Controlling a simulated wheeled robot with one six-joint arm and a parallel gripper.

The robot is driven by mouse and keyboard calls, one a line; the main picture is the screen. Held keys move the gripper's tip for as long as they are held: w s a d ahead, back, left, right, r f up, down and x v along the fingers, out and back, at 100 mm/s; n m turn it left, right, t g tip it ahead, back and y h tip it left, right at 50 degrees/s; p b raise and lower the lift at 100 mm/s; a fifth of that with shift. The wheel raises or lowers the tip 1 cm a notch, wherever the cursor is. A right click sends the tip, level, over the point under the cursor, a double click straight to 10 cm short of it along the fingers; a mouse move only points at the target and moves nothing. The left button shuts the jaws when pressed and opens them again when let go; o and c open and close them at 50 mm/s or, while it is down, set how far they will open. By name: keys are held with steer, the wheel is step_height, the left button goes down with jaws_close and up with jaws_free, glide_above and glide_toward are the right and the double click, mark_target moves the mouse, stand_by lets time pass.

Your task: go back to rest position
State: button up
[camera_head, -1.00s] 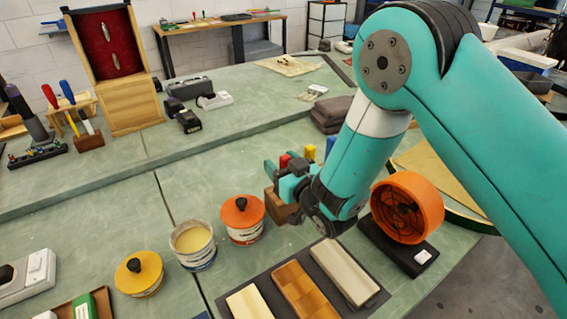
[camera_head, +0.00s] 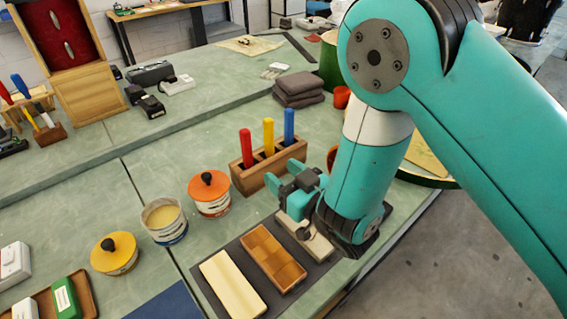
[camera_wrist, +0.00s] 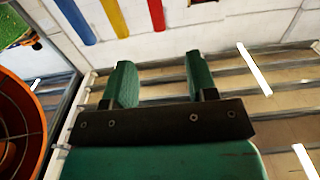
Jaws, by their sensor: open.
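My gripper (camera_head: 284,172) is open and empty in the head view, at the end of my teal arm. It hangs over the workbench, in front and right of a wooden holder (camera_head: 243,183) with a red, a yellow and a blue handle standing in it. A pale block on the dark mat lies partly hidden below it. In the wrist view the two green fingers (camera_wrist: 158,75) stand apart with nothing between them. The red, yellow and blue handles show beyond them at the top.
Left of the gripper stand an orange-lidded pot (camera_head: 209,194), an open pot (camera_head: 164,220) and a yellow-lidded pot (camera_head: 115,253). Wooden blocks lie on a dark mat (camera_head: 293,299). Grey folded cloths (camera_head: 298,89) lie behind.

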steer(key=w+d+r+m+g+h, duration=0.2)
steer(key=d+r+m+h, duration=0.4)
steer(key=d, duration=0.3)
steer(key=s+d+r+n+g+h, duration=0.1)
steer(key=s+d+r+g, duration=0.2)
steer(key=s, duration=0.4)
steer(key=s+d+r+n+g, duration=0.1)
steer(key=s+d+r+g, duration=0.2)
steer(key=s, duration=0.5)
steer(key=s+d+r+n+g+h, duration=0.1)
steer(key=s+d+r+n+g, duration=0.1)
steer(key=s, duration=0.5)
step_height(320, 180, up, 3)
steer(key=d+g, duration=0.1)
steer(key=g, duration=0.1)
steer(key=shift+s+d+g+h, duration=0.3)
steer(key=shift+d+g, duration=0.1)
steer(key=shift+f, duration=0.1)
